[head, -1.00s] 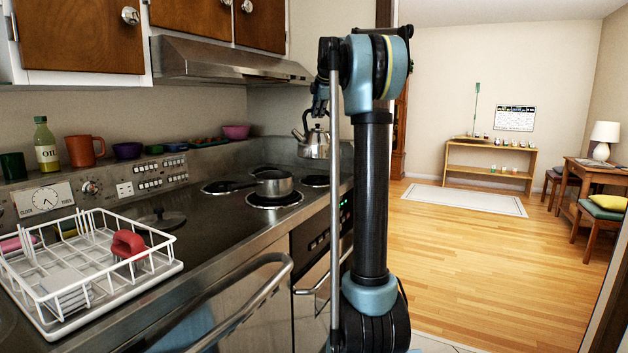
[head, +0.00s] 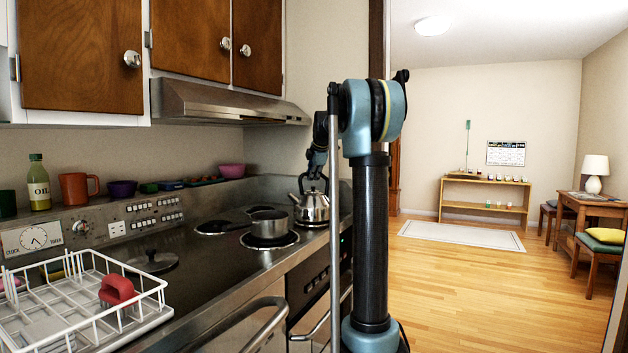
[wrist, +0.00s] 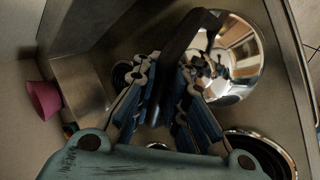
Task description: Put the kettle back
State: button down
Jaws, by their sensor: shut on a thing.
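The shiny metal kettle (head: 311,208) is upright at the right end of the hob, over the spot of the right-hand coil. I cannot tell whether its base touches the hob. My gripper (head: 315,181) is above it, shut on its dark handle. In the wrist view the kettle's round, mirror-like body (wrist: 243,62) shows at the upper right, and the dark handle (wrist: 187,38) runs down between the fingers of my gripper (wrist: 162,98). My gripper hides part of the handle, and the kettle hides the coil under it.
A bare coil (head: 221,228) lies further left. A steel back ledge holds a pink bowl (head: 231,171) and other items. The range hood (head: 225,104) hangs above. A white dish rack (head: 70,310) is front left.

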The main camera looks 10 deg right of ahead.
jog(key=shift+f, duration=0.1)
jog(key=c, duration=1.6)
grip_release()
jog(key=shift+s, duration=0.1)
jog(key=v, duration=1.2)
jog(key=s+f+m+g, duration=0.2)
jog(key=s+f+m, duration=0.7)
jog(key=s+f, duration=1.3)
jog(key=s+f+m+g+h, duration=0.1)
jog(key=s+f+m+g, duration=0.2)
jog(key=s+f+m, duration=0.7)
jog(key=s+f, duration=0.6)
jog(key=s, duration=0.3)
jog(key=s+a+f, duration=0.1)
jog(key=s+f, duration=0.5)
jog(key=s, duration=0.3)
jog(key=shift+m, duration=0.3)
